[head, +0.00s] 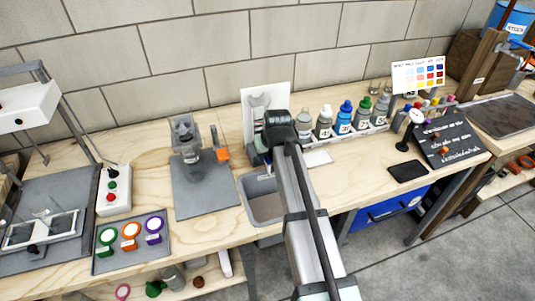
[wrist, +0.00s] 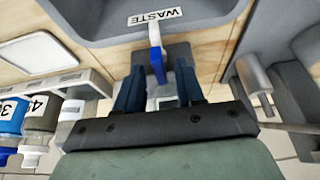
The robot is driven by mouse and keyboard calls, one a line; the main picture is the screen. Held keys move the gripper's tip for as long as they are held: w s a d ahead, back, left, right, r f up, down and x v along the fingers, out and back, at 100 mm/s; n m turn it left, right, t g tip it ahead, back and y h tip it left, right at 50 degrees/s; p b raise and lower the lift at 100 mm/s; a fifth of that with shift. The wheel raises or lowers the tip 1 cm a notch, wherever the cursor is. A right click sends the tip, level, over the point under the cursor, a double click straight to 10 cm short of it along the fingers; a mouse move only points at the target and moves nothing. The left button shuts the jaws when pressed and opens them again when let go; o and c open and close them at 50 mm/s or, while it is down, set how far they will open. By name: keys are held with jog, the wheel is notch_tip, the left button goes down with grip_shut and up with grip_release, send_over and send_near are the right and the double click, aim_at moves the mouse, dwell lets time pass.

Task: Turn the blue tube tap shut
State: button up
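In the wrist view a narrow blue piece (wrist: 158,66), which looks like the blue tube tap, hangs on a white stem below the WASTE label. My gripper (wrist: 158,80) has its two dark fingers apart, one on each side of the blue piece. I see no clear contact between fingers and blue piece. A pale, clear part lies behind it between the fingers. In the head view my arm and wrist cover the tap, and the fingertips are hidden in front of the white back panel (head: 255,97).
The grey waste basin (head: 247,192) is left of my arm; its WASTE label (wrist: 155,16) shows in the wrist view. Several numbered bottles (head: 345,118) stand close on the right. A grey stand with an orange part (head: 222,154) is left. The bench front right holds a black pad (head: 408,171).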

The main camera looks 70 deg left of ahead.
grip_shut()
jog(key=shift+m, duration=0.4)
jog(key=m+t, duration=0.1)
jog(key=m, duration=0.1)
jog(key=m+t, duration=0.1)
jog(key=m, duration=0.1)
jog(key=shift+s+h, duration=0.2)
jog(key=shift+h, duration=0.1)
jog(key=shift+a+m+t+h, duration=0.1)
jog(key=shift+m+t+h, duration=0.35)
jog(key=shift+m, duration=1.55)
jog(key=shift+o, duration=0.3)
grip_release()
